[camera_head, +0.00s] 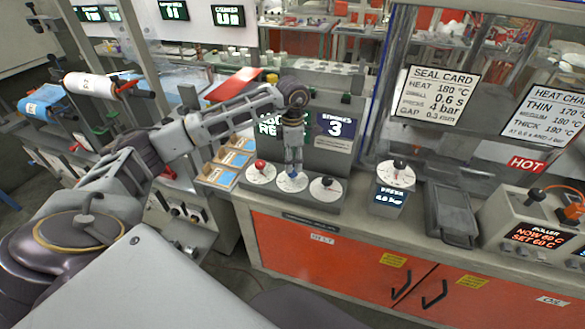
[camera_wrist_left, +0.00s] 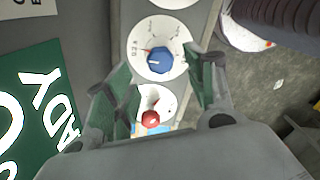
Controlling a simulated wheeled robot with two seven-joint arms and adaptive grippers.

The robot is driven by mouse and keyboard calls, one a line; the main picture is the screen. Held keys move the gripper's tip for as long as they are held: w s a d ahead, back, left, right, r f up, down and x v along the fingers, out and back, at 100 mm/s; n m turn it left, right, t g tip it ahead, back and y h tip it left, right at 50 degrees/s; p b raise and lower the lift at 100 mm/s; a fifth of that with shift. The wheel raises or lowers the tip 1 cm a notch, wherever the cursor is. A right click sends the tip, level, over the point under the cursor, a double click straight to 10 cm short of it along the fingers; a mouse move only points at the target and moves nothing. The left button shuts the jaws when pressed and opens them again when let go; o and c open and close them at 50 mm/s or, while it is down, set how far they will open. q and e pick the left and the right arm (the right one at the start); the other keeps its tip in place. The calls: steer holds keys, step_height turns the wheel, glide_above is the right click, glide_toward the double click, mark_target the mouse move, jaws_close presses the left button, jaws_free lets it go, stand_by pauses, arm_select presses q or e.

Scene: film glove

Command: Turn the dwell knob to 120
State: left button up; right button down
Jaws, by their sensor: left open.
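A row of three dials sits on a grey panel (camera_head: 310,203) in the head view: a red knob (camera_head: 260,164) at left, a blue knob on a white dial (camera_head: 291,184) in the middle, a black knob (camera_head: 327,181) at right. My left gripper (camera_head: 292,168) points down over the middle dial and partly hides it. In the left wrist view its open fingers (camera_wrist_left: 156,58) stand either side of the blue knob (camera_wrist_left: 160,62), whose dial has small marks. The red knob (camera_wrist_left: 150,118) shows below. I cannot read which dial is dwell. My right gripper is out of view.
A display reading 3 (camera_head: 335,126) stands behind the dials. A seal card (camera_head: 437,90) hangs to the right. A black-knobbed box (camera_head: 391,190), a dark tray (camera_head: 452,215) and a puller unit (camera_head: 530,225) stand along the counter at right.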

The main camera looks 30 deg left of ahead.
mark_target(292, 175)
arm_select(q)
step_height(292, 175, down, 3)
steer(key=shift+f, duration=0.8)
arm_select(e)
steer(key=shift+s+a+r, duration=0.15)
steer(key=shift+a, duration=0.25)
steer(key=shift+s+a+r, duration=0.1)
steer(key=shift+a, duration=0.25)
arm_select(q)
steer(key=shift+c, duration=0.3)
steer(key=c, duration=1)
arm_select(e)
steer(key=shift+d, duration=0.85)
